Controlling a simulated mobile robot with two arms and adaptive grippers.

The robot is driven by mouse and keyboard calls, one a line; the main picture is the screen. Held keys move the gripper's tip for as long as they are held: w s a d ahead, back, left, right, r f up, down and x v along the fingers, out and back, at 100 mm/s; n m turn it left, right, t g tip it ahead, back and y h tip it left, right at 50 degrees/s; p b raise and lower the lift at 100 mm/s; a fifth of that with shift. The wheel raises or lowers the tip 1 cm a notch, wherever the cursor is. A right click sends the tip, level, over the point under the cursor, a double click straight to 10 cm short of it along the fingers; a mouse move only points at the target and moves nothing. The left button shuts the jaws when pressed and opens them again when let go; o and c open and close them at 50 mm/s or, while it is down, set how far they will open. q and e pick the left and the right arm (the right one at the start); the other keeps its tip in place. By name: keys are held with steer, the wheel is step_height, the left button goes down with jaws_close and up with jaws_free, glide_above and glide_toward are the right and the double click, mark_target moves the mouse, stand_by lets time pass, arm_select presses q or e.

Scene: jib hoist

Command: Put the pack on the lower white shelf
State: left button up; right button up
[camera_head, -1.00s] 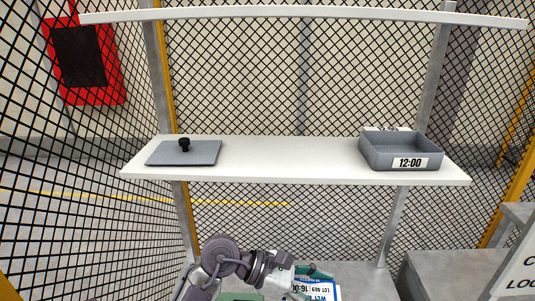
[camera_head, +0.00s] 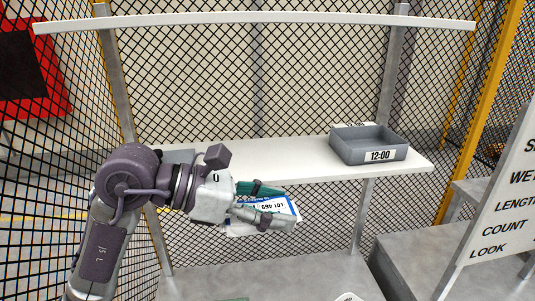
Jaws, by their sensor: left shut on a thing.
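My left gripper (camera_head: 271,206) is shut on the pack (camera_head: 283,204), a white thing with a blue-edged label whose print, "LOT 469", reads upside down. The fingers cover part of the pack. The gripper holds it in front of the lower white shelf (camera_head: 290,160), and in the picture it shows just below the shelf's front edge. I cannot tell the exact gap between them. My right gripper is not in view.
A grey open bin (camera_head: 362,152) marked "12:00" stands at the shelf's right end. A grey plate (camera_head: 180,156) at the left end is mostly hidden by my arm. The shelf's middle is bare. An upper white shelf (camera_head: 250,18) spans above. A lettered sign (camera_head: 495,215) stands at right.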

arm_select(q)
steer(key=s+d+r, duration=0.2)
steer(key=d+r, duration=0.3)
steer(key=p, duration=0.8)
glide_above(283, 163)
steer(key=shift+s+r+m+g, duration=0.2)
steer(key=shift+m+g, duration=0.1)
steer(key=shift+m, duration=0.1)
steer(key=f+p, duration=0.3)
steer(key=shift+w, duration=0.3)
steer(key=shift+f, duration=0.3)
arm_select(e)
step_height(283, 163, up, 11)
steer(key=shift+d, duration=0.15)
arm_select(q)
steer(key=shift+f, duration=0.1)
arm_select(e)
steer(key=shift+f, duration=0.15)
arm_select(q)
steer(key=shift+f+b, duration=0.15)
steer(key=shift+b, duration=0.2)
steer(key=o, duration=1.2)
steer(key=shift+c, duration=0.2)
